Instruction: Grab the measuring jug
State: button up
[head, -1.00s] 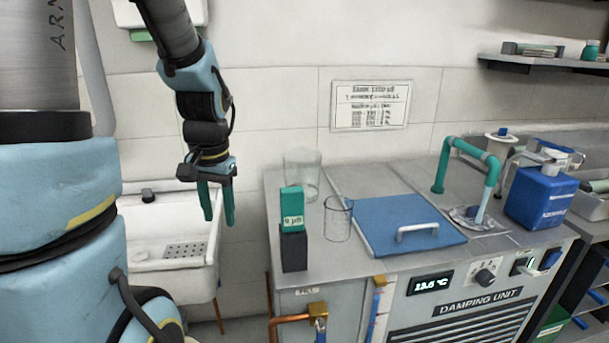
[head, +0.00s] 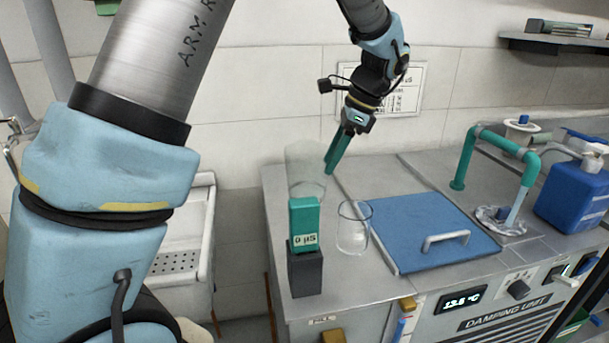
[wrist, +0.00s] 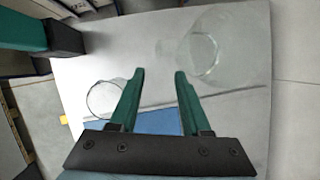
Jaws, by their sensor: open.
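Two clear glass vessels stand on the grey bench top; I cannot tell for sure which is the measuring jug. The taller vessel (head: 306,165) is at the back left; it also shows right of the fingers in the wrist view (wrist: 212,52). The shorter vessel (head: 353,230) is nearer the front, by the blue lid; it shows left of the fingers in the wrist view (wrist: 103,98). My gripper (head: 330,168) is open and empty, its green fingers pointing down beside the taller vessel. In the wrist view the gap between the fingertips (wrist: 159,73) holds neither vessel.
A green block on a dark stand (head: 304,265) is at the bench's front left, close to the shorter vessel. The blue lid (head: 430,232) has a raised handle. A green pipe (head: 495,148) and a blue bottle (head: 575,190) stand to the right. A wall lies behind.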

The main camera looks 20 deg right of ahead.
aim_at(308, 178)
jog(key=p+x, duration=0.2)
jog(key=x, duration=0.9)
jog(key=shift+s+a+p, duration=0.15)
jog(key=shift+a+p, duration=0.1)
jog(key=shift+p, duration=0.15)
grip_shut()
dwell(0.9)
